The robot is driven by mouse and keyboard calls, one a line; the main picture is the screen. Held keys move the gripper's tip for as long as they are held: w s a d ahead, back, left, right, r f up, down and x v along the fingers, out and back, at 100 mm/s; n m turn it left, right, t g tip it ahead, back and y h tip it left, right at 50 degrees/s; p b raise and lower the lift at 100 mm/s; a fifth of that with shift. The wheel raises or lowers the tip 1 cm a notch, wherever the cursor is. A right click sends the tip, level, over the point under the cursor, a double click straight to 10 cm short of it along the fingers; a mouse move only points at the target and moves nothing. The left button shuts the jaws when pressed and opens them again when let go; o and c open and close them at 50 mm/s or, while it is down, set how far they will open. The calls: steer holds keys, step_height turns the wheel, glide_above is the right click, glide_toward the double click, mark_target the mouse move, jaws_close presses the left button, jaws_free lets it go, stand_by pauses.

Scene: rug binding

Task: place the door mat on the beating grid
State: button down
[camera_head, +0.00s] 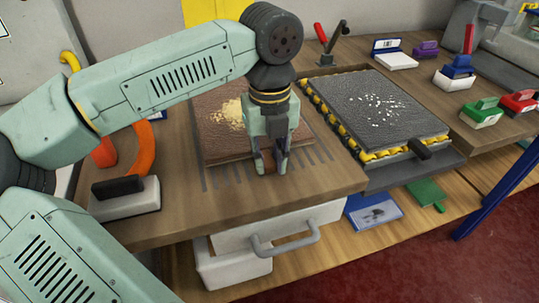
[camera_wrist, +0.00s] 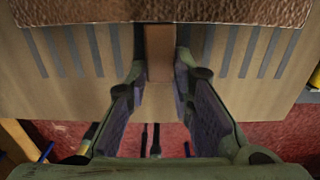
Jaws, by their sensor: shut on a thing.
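A brown mat (camera_head: 220,131) with a pale tan crumbly patch on top is at the left of the bench. Dark parallel bars (camera_head: 315,150), which look like the beating grid, stick out from under its front and right sides. The mat covers the rest of them. My gripper (camera_head: 271,168) points down at the mat's front edge, shut on its brown tab. In the wrist view the tab (camera_wrist: 159,50) is between the fingers, below the mat's edge (camera_wrist: 160,11). I cannot tell whether the mat touches the bars or hangs just above them.
A dark grey mat (camera_head: 372,103) with white specks and a black handle lies on a yellow-and-black frame at the right. A grey-white block with a black grip (camera_head: 125,194) stands front left. Several coloured brushes stand at the back right. An open drawer (camera_head: 285,235) is below.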

steer(key=c, duration=1.4)
jaws_free()
step_height(320, 180, up, 12)
steer(key=shift+r+b, duration=0.1)
steer(key=shift+b, duration=0.65)
